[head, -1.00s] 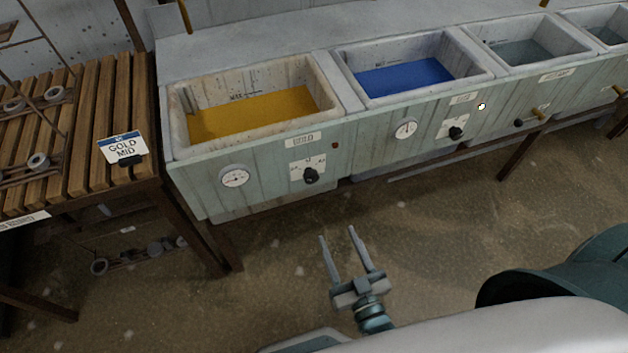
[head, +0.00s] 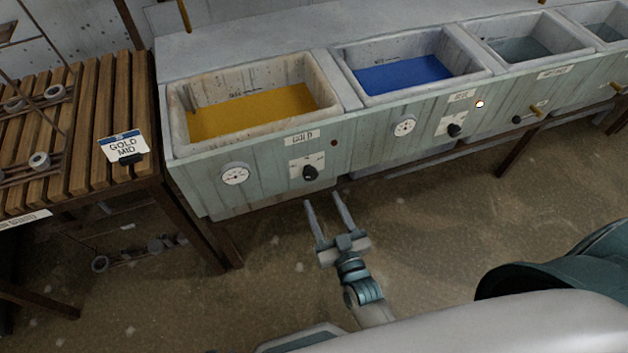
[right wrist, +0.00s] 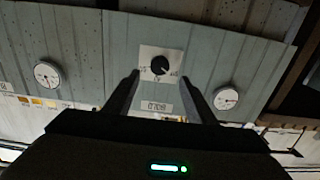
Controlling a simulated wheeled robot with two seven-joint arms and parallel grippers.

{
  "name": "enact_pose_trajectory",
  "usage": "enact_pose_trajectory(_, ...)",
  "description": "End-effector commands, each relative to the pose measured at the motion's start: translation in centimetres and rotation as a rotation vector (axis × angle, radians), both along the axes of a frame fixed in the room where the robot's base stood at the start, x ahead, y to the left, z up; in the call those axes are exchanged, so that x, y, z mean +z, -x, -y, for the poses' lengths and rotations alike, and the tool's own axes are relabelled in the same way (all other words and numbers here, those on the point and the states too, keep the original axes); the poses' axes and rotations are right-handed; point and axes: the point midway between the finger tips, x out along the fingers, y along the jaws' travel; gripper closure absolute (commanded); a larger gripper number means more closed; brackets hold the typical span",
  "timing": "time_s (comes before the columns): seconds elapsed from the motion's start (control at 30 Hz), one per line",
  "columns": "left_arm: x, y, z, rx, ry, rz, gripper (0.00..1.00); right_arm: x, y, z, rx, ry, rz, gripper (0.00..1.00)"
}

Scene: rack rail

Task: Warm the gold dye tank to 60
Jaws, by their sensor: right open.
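The gold dye tank (head: 172,122) is the leftmost basin, holding yellow-gold liquid (head: 255,114). Its front panel bears a GOLD label (head: 302,138), a round dial gauge (head: 235,174) and a black knob (head: 310,172) on a white plate. A dark red lamp (head: 334,142) sits right of the label and looks unlit. My right gripper (head: 323,199) is open and empty, just below and in front of the gold knob, apart from it. In the right wrist view a black knob (right wrist: 160,66) shows beyond and between the open fingers (right wrist: 159,88). My left gripper is not in view.
A blue dye tank (head: 350,84) with its own gauge (head: 404,125) and knob (head: 454,130) stands to the right; its lamp (head: 479,104) glows. A slatted wooden table (head: 85,140) with a GOLD MID card (head: 122,147) stands left. The floor in front is clear.

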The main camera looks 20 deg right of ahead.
Motion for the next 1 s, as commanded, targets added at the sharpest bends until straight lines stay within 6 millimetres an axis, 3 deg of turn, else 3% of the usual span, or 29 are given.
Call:
enact_pose_trajectory(0.2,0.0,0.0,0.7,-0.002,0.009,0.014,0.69,0.1,-4.0,-0.1,0.000,0.001,0.001,0.49)
enact_pose_trajectory(0.43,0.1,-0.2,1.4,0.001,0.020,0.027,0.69,0.0,-6.9,-0.2,0.000,0.001,0.001,0.49)
enact_pose_trajectory(0.9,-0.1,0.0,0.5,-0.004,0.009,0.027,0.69,0.0,-7.9,-0.2,0.000,0.000,-0.001,0.49)
enact_pose_trajectory(0.93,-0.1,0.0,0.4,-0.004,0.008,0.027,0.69,0.0,-7.9,-0.2,0.000,0.000,-0.001,0.52)
enact_pose_trajectory(1.0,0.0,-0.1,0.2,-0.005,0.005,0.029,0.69,0.0,-7.9,-0.2,0.000,0.000,0.000,0.69)
